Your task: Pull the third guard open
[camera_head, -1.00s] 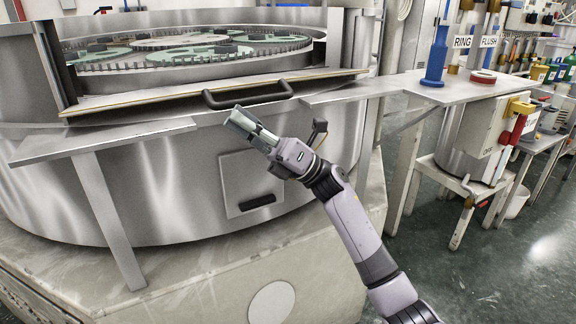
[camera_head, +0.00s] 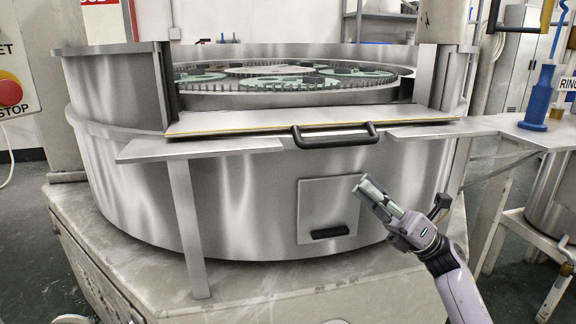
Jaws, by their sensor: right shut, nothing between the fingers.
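The guard (camera_head: 230,123) is a pale metal flap with a yellow line along its front edge, at the front opening of the round steel machine. It lies folded outward and down, nearly flat, and the opening above it is clear. Its dark bar handle (camera_head: 335,140) sticks out at the front edge, right of the middle. My right gripper (camera_head: 367,187) is shut and empty, below and slightly right of the handle and apart from it, in front of the machine's lower wall. My left gripper is not in view.
Inside the machine (camera_head: 120,180) lies a toothed ring with green discs (camera_head: 285,82). Narrow metal shelves (camera_head: 200,148) flank the guard's front. A lower hatch (camera_head: 328,210) is near my right gripper. A bench with a blue stand (camera_head: 538,100) is at right.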

